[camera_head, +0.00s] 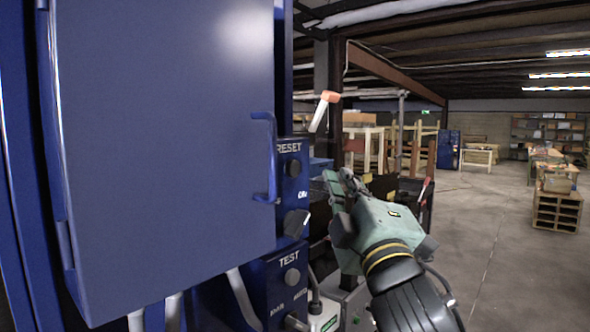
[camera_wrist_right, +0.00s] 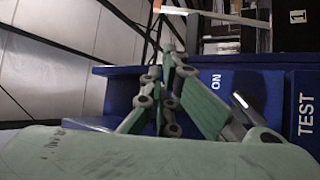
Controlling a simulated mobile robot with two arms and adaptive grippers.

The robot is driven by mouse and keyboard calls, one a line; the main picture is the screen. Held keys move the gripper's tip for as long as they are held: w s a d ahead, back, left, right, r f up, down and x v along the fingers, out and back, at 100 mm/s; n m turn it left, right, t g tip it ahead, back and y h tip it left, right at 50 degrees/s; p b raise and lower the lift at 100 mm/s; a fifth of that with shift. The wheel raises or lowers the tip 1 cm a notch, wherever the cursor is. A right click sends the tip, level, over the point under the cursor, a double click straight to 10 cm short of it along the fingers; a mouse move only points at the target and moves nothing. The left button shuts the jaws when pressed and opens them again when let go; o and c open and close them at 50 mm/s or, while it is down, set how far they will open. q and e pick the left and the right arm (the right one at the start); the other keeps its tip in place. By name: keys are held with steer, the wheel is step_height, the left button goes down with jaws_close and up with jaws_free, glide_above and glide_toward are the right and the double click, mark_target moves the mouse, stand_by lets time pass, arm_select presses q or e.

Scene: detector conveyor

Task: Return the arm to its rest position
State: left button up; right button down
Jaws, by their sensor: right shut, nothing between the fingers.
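My right gripper (camera_head: 343,188) is in the middle of the head view, on the end of my arm that comes in from the lower right. Its green fingers are shut and empty. In front of it, to the left, is a blue control panel (camera_head: 287,185) with RESET and TEST labels and dark knobs. In the right wrist view the closed fingers (camera_wrist_right: 170,72) show before the blue panel (camera_wrist_right: 262,88), which reads ON and TEST. I cannot tell the exact gap between fingers and panel. My left gripper is not in view.
A large blue door (camera_head: 165,150) with a handle (camera_head: 267,158) fills the left side. An orange-topped lever (camera_head: 322,110) stands behind the panel. The floor (camera_head: 520,270) to the right is clear.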

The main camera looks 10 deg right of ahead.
steer(key=w+d+f+m+g+b, duration=0.1)
steer(key=w+f+g, duration=0.2)
steer(key=w+f, duration=0.8)
steer(key=w+d+f+m+g, duration=0.1)
steer(key=w+f+m+g, duration=0.15)
steer(key=f, duration=1.55)
steer(key=s+d+f+m+g+b, duration=0.1)
steer(key=s+f+g, duration=0.2)
steer(key=f, duration=1.6)
steer(key=s+d+f+m+g+b, duration=0.1)
steer(key=s+f+g, duration=0.2)
steer(key=f, duration=1.5)
steer(key=s+f+m+g+b, duration=0.1)
steer(key=s+f+m+g, duration=0.15)
steer(key=s+f, duration=1.1)
steer(key=s+f+m+g, duration=0.1)
steer(key=s+f+g, duration=0.2)
steer(key=s+f, duration=1.05)
steer(key=s+f+m+g, duration=0.1)
steer(key=s+f, duration=0.4)
steer(key=s, duration=0.5)
steer(key=s+f+g, duration=0.2)
steer(key=s+f, duration=0.3)
steer(key=s, duration=0.5)
steer(key=s+f+m+g+b, duration=0.1)
steer(key=s+f, duration=0.4)
steer(key=s, duration=0.5)
steer(key=shift+s+m+g+y, duration=0.15)
steer(key=shift+m+g+y, duration=0.15)
steer(key=shift+g+y, duration=0.15)
